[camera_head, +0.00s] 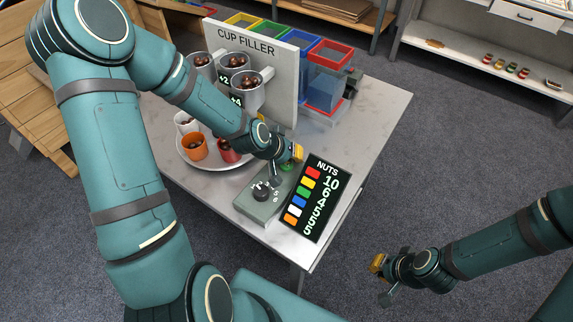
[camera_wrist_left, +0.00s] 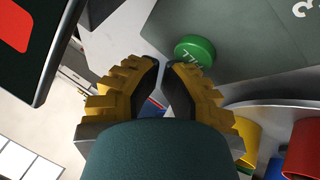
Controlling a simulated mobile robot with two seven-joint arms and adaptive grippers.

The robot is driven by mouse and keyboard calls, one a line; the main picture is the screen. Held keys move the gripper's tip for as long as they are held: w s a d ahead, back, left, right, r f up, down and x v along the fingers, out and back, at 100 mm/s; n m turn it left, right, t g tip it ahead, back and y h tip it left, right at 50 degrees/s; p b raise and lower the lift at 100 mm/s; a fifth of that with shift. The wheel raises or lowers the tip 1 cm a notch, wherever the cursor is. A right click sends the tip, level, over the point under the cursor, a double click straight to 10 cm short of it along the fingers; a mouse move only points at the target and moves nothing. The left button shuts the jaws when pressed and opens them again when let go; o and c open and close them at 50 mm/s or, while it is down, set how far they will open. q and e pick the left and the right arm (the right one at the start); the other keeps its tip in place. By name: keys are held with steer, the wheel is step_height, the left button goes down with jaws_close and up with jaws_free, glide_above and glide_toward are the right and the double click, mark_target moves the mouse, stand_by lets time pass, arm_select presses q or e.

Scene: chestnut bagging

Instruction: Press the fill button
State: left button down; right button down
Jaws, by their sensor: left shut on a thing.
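The green fill button (camera_head: 287,166) sits on the grey control box (camera_head: 266,211), mostly hidden by my left gripper in the head view. In the left wrist view the round green button (camera_wrist_left: 195,50) shows partly lettered, just beyond the fingertips. My left gripper (camera_head: 291,155) is right above the button end of the box. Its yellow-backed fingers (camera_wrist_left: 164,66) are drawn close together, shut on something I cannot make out. Whether the tips touch the button cannot be told. My right gripper (camera_head: 381,281) is open and empty, away from the table at lower right.
A black dial (camera_head: 262,190) numbered 1 to 6 is on the box. The NUTS display (camera_head: 317,198) stands close to its right. A round tray (camera_head: 211,165) holds white, orange and red cups. The cup filler panel (camera_head: 249,62) and mugs of nuts stand behind.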

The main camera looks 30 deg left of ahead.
mark_target(292, 164)
arm_select(q)
steer(key=shift+f+b, duration=0.35)
steer(key=shift+f, duration=0.1)
stand_by(0.7)
steer(key=shift+r, duration=0.15)
steer(key=shift+r+p, duration=0.55)
steer(key=shift+r, duration=0.2)
steer(key=shift+r+p, duration=1.8)
steer(key=shift+r, duration=0.7)
